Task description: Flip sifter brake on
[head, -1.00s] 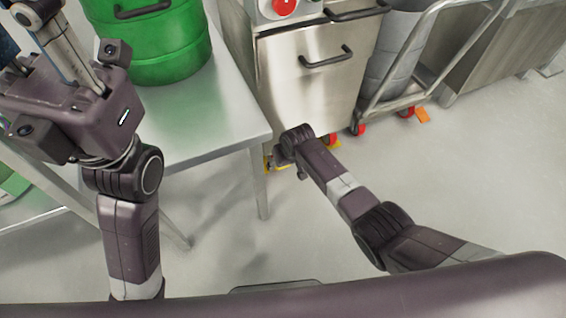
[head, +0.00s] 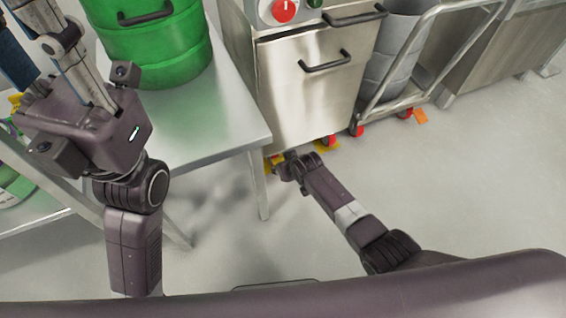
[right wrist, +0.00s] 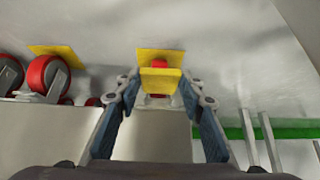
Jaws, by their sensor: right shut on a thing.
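The sifter is the steel cabinet (head: 310,95) with a red knob, on red casters. In the right wrist view a yellow brake pedal (right wrist: 160,63) with a red part behind it sits between the fingertips of my right gripper (right wrist: 160,84), which is shut on its sides. In the head view this gripper (head: 283,168) is low at the cabinet's front left foot, beside the table leg, and its fingers are mostly hidden. My left gripper (head: 50,48) is raised at the upper left; its fingertips are cut off by the frame.
A steel table (head: 215,115) with a green drum (head: 155,50) stands left of the cabinet. A wheeled cart (head: 415,55) stands to the right. The floor in front is clear.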

